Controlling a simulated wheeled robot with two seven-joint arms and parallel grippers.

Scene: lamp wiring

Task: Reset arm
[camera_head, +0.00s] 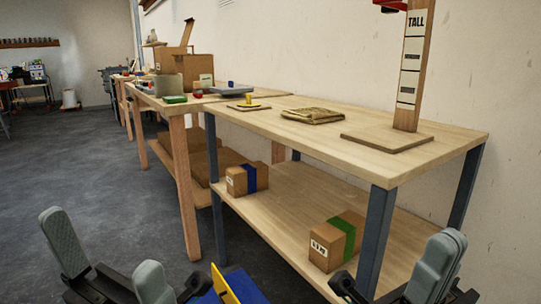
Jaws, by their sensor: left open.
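My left gripper (107,262) is at the bottom left, open and empty, with its two grey fingers spread wide above the dark floor. My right gripper (441,266) is at the bottom right, in front of the near table's lower shelf. Its grey finger pads overlap in this view, so its opening is unclear. I see nothing held in it. Both grippers are apart from the tables.
A two-level table (365,160) holds a post marked TALL (412,70) and folded tan material (312,115). Its lower shelf (285,212) carries a blue-banded box (238,181) and a green-banded box (323,246). A yellow-and-blue object (238,287) is at bottom centre. Floor (80,160) is clear at left.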

